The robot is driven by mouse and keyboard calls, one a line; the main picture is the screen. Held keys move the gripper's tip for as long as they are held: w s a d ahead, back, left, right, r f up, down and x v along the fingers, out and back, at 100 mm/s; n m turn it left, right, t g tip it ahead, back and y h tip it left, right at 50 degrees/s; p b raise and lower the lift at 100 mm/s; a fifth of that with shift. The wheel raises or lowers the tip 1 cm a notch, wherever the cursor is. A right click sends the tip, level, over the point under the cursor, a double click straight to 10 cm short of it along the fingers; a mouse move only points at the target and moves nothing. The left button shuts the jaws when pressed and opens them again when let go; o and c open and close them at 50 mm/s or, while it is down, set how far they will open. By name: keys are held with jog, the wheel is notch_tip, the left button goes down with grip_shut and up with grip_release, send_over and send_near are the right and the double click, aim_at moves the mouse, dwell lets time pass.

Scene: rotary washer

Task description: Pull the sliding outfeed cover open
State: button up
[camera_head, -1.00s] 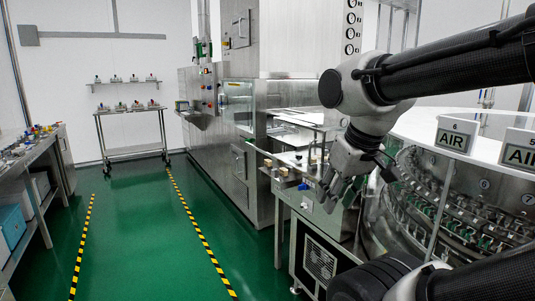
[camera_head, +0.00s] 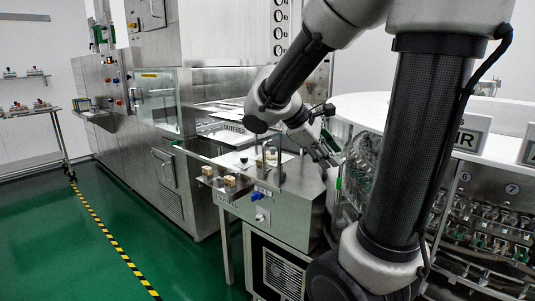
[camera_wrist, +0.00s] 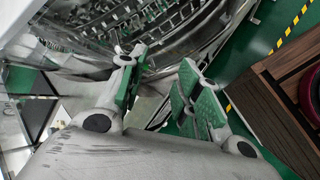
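My gripper (camera_head: 318,150) points down and right beside the rotary washer (camera_head: 470,235), partly hidden by the arm. In the wrist view my gripper (camera_wrist: 163,88) is open and empty, its green-padded fingers well apart. The washer's curved metal rim (camera_wrist: 165,65) lies beyond them.
A steel machine (camera_head: 150,120) stands behind left. A brown slatted box (camera_wrist: 280,110) is at right in the wrist view. The green floor (camera_head: 70,240) at left is clear.

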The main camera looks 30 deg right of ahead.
jog(key=w+f+n+t+h, duration=0.25)
jog(key=w+n+h, duration=0.45)
jog(key=w, duration=0.9)
jog(key=w+a+f+n+t, duration=0.75)
jog(key=w+n, duration=0.25)
jog(key=w, duration=0.2)
send_over(264, 169)
jog(key=shift+w+d+r, duration=0.2)
jog(key=shift+w, duration=0.15)
grip_shut()
